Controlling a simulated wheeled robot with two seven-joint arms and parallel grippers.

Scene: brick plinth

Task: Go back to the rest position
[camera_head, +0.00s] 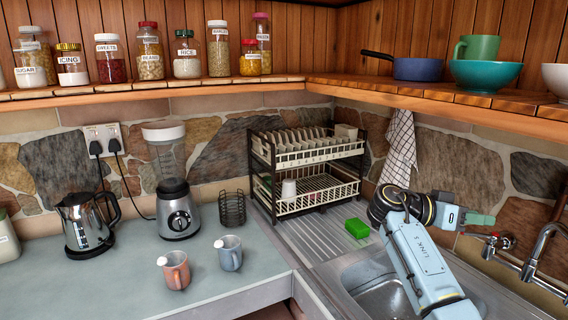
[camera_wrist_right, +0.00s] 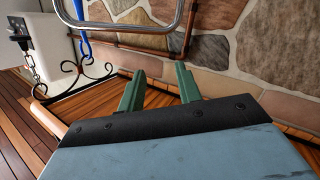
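My right arm comes in from the lower right of the head view, raised over the sink. Its gripper (camera_head: 480,219) points to the right, near the stone wall and the taps. In the right wrist view its two green fingers stand apart with nothing between them, so the gripper (camera_wrist_right: 160,92) is open and empty. My left arm and gripper are not in the head view.
A sink (camera_head: 378,290) lies under my right arm, with a tap (camera_head: 540,250) to its right. A green sponge (camera_head: 357,228) lies on the drainer beside the dish rack (camera_head: 310,199).

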